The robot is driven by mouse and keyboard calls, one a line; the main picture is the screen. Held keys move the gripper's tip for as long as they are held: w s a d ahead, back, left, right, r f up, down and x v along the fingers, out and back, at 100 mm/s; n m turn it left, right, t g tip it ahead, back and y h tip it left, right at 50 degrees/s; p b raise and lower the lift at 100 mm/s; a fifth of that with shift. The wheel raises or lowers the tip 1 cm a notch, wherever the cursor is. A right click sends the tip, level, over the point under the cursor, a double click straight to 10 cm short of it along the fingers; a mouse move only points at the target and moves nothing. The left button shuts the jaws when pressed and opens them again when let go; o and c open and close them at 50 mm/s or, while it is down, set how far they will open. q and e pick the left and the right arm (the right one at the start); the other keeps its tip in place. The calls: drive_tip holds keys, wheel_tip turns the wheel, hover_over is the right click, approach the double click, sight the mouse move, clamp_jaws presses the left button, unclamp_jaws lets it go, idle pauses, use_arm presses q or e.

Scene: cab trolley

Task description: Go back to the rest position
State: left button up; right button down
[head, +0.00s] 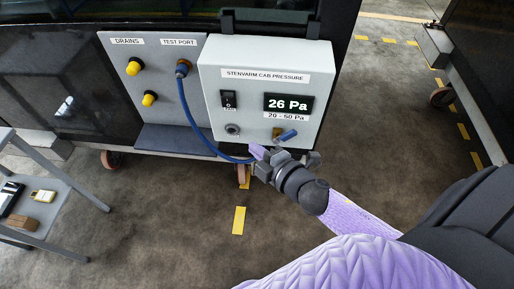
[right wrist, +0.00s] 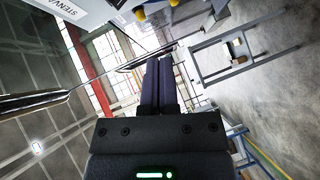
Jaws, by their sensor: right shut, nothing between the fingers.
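My right gripper (head: 259,154) is in front of the lower edge of the grey pressure box (head: 262,62) in the head view. In the right wrist view its two dark fingers (right wrist: 157,82) lie together, shut and empty. The box display (head: 288,104) reads 26 Pa, with 20 - 60 Pa below it. A blue hose (head: 190,118) runs from the test port (head: 182,68) down toward my right gripper, where its lower end is hidden. My left gripper is not in view.
Two yellow caps (head: 134,66) sit on the drains panel (head: 160,95). A grey trolley (head: 50,190) with small items stands at the left. Bare floor (head: 165,225) with yellow dashes lies below the box. A dark wheeled unit stands at the far right.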

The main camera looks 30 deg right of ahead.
drive_tip(key=s+d+f+m+g+h+b, duration=0.25)
drive_tip(key=s+f+m, duration=0.2)
drive_tip(key=f, duration=0.65)
drive_tip(key=s+d+f+m+g+h+b, duration=0.1)
drive_tip(key=s+f+m+g, duration=0.4)
drive_tip(key=f, duration=0.7)
drive_tip(key=s+a+f+m+g, duration=0.1)
drive_tip(key=s+f, duration=0.3)
drive_tip(key=s, duration=0.4)
drive_tip(key=s+a+f+m+g+b, duration=0.1)
drive_tip(key=s+f+m+g, duration=0.2)
drive_tip(key=s, duration=0.4)
drive_tip(key=s+f+m+g, duration=0.2)
drive_tip(key=s+f, duration=0.3)
drive_tip(key=s, duration=0.3)
drive_tip(key=shift+s+a+f+g, duration=0.3)
drive_tip(key=shift+a+f+g, duration=0.05)
drive_tip(key=shift+a+g, duration=0.1)
